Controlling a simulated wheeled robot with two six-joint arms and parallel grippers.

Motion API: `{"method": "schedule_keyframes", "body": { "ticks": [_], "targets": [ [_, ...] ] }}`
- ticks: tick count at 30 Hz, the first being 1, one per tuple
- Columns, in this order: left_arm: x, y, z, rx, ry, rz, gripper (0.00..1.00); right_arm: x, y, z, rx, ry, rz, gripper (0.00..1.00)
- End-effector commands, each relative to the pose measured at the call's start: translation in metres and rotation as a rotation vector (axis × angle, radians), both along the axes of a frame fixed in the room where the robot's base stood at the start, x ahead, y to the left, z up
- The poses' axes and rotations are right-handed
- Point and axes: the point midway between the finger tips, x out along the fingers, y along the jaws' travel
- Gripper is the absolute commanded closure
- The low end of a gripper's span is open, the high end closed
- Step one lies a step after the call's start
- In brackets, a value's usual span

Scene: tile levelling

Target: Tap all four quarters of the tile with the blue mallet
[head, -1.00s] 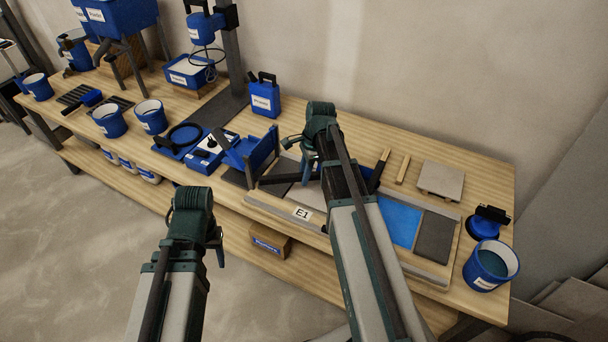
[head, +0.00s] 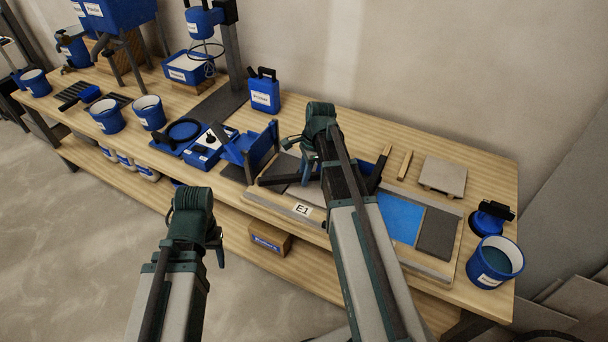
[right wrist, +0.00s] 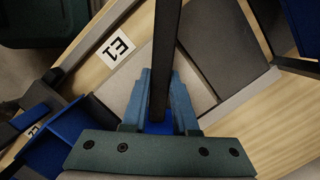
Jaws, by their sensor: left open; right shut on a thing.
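My right gripper (head: 306,176) is shut on a dark bar-like handle, which I take to be the mallet's (right wrist: 166,55), above the tile bed. A small blue part (right wrist: 158,127) shows between its fingers in the right wrist view. The handle reaches out of the top of that view, so the mallet's head is not clearly seen. Below it lies a pale grey tile (right wrist: 127,88), partly hidden by the handle and fingers. In the head view my right arm covers much of this tile. My left gripper (head: 219,254) is open and empty, in front of the bench.
The bed bears an E1 label (head: 302,209), a blue tile (head: 401,217) and a dark tile (head: 437,234). A blue stand (head: 252,146) rises at its left end. A blue bucket (head: 494,264) stands right, a loose grey tile (head: 443,174) behind.

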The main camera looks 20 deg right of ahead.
Motion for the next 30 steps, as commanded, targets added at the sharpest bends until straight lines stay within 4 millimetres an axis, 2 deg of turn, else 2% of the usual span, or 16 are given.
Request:
{"method": "schedule_keyframes", "body": {
  "ticks": [5, 14, 25, 30],
  "targets": [
    [0.0, 0.0, 0.015, 0.0, 0.0, 0.0, 0.43, 0.0, -0.001, 0.015, -0.001, 0.0, -0.001, 1.0],
    [0.0, 0.0, 0.055, 0.0, 0.0, 0.0, 0.43, 0.0, -0.001, 0.055, -0.001, 0.0, -0.001, 1.0],
    [0.0, 0.0, 0.054, 0.0, 0.0, 0.0, 0.43, 0.0, -0.001, 0.054, -0.001, 0.0, -0.001, 1.0],
    [0.0, 0.0, 0.062, 0.0, 0.0, 0.0, 0.43, 0.0, -0.001, 0.062, -0.001, 0.0, -0.001, 1.0]
  ]
}}
